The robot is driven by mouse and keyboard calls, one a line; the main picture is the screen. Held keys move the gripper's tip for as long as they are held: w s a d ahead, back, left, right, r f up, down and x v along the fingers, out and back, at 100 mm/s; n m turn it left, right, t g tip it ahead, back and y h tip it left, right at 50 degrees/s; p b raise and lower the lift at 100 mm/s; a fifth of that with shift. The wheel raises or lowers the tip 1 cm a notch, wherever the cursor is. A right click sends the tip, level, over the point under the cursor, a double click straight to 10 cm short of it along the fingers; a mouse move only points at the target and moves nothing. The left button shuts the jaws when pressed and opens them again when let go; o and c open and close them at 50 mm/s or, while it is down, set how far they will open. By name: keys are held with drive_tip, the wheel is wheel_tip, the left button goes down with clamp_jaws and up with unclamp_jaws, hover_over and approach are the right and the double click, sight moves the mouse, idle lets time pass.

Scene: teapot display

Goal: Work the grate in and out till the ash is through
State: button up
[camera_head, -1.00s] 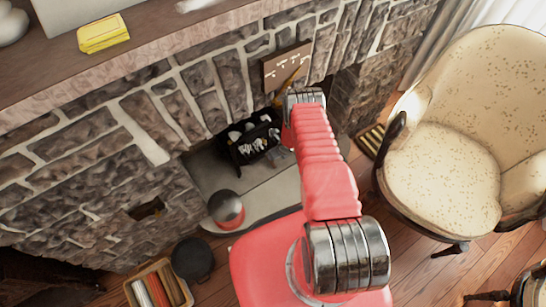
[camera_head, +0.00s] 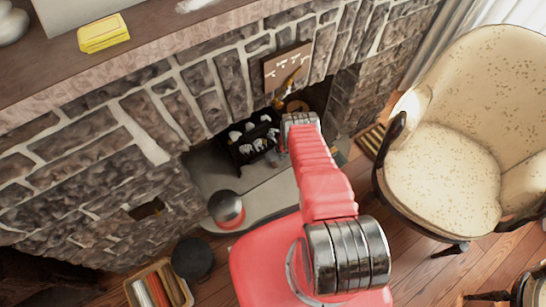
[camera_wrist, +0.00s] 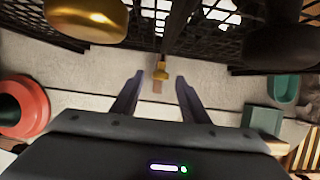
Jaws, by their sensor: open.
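The black fire basket (camera_head: 240,152) stands on the hearth in the fireplace opening, with pale lumps (camera_head: 262,140) in it. In the wrist view, its dark mesh (camera_wrist: 190,35) fills the top. A small brass knob (camera_wrist: 161,68) sticks out below the mesh. My gripper (camera_wrist: 158,97) is open and empty, its two dark fingers apart. The knob lies just beyond the fingertips, roughly midway between them, not held. In the head view my arm hides the gripper and the knob. Whether ash lies on the grate cannot be told.
A large rounded brass object (camera_wrist: 85,20) hangs close at upper left in the wrist view. In the head view, a patterned armchair (camera_head: 440,165) stands right of the hearth.

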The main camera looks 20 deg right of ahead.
drive_tip(key=shift+x, duration=0.8)
drive_tip(key=shift+f, duration=0.15)
drive_tip(key=shift+c, duration=0.5)
clamp_jaws()
